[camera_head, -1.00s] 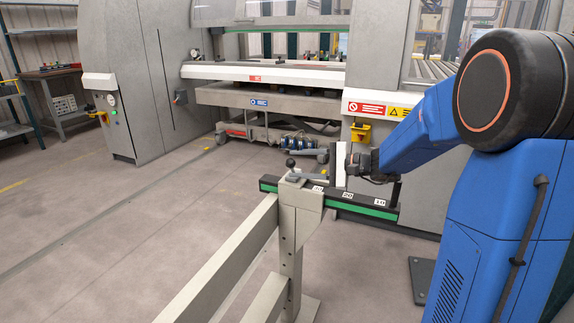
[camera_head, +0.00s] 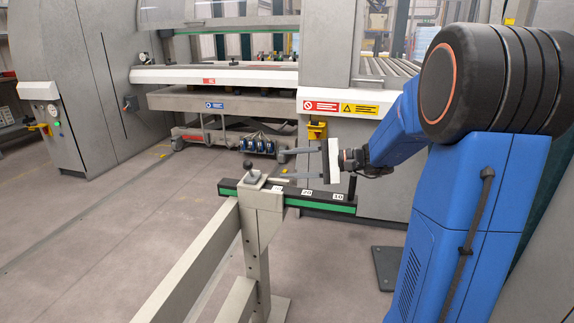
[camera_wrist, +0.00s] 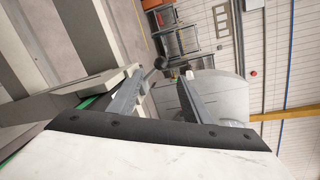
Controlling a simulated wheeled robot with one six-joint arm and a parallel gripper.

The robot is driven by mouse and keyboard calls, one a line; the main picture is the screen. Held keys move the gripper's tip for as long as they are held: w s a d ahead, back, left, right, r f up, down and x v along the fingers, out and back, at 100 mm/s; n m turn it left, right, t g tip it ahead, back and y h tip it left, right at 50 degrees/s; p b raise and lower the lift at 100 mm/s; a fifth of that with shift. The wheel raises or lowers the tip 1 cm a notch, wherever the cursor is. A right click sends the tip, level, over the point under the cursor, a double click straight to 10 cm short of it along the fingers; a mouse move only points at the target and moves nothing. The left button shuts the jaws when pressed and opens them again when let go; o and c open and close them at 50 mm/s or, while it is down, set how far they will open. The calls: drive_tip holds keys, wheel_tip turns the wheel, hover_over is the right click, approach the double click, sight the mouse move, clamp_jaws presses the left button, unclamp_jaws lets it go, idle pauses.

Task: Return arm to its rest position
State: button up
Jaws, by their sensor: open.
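My gripper (camera_head: 276,167) is open and empty in the head view, with two grey fingers reaching left from a white plate. It stands just above and behind a black and green rail (camera_head: 315,204) with number labels. A small lever with a dark ball knob (camera_head: 252,165) stands at the rail's left end, left of the fingertips. In the wrist view, my gripper (camera_wrist: 163,76) has its fingers apart with nothing between them. The dark knob (camera_wrist: 160,62) shows just beyond the fingertips there; I cannot tell the gap.
A beige post (camera_head: 257,255) with a long beam carries the rail close by my arm. The grey panel bender (camera_head: 215,75) fills the background, with a yellow box (camera_head: 317,130) on its front. The floor (camera_head: 110,220) on the left is clear.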

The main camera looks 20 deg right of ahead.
idle(0.3)
drive_tip(key=s+a+f+n+g+h, duration=0.25)
drive_tip(key=s+a, duration=0.25)
drive_tip(key=s, duration=0.4)
drive_tip(key=s+a+f+n+g+h, duration=0.25)
drive_tip(key=s+a, duration=0.25)
drive_tip(key=s, duration=0.3)
drive_tip(key=s+d+f+n+h, duration=0.2)
drive_tip(key=s+d+n+h, duration=0.1)
drive_tip(key=s, duration=0.4)
drive_tip(key=s+d+f+n+t+h, duration=0.1)
drive_tip(key=s+d+f+n+h, duration=0.2)
drive_tip(key=s+d+h, duration=0.2)
drive_tip(key=s+h, duration=0.1)
drive_tip(key=s, duration=0.2)
drive_tip(key=shift+s+d, duration=0.3)
drive_tip(key=shift+d, duration=0.05)
